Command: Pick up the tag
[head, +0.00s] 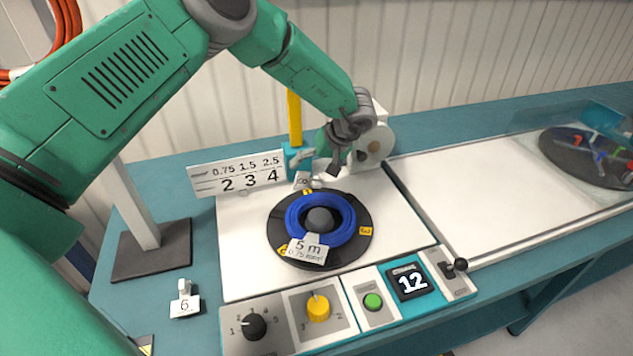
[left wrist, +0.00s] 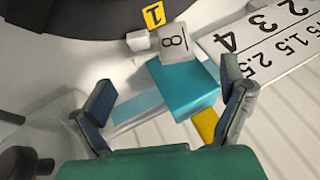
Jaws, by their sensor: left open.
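A small white tag (head: 302,181) stands at the back edge of the black reel disc, below my left gripper. In the left wrist view this tag (left wrist: 174,43) reads 8, upside down, beside a small white piece. A second white tag (head: 185,306), marked 6, stands on the teal bench at the front left. A larger tag (head: 307,248), marked 5 m, lies against the blue cable coil. My left gripper (head: 322,162) is open and empty above the back of the work plate. Its spread fingers (left wrist: 167,76) frame a teal block; the 8 tag lies just beyond them.
The teal block (head: 296,160) with its yellow post stands close beside my left gripper. A number board (head: 237,176) is left of it, and a white machine (head: 374,147) right. The blue coil (head: 343,215) sits on the black disc. A control panel (head: 345,304) lines the front.

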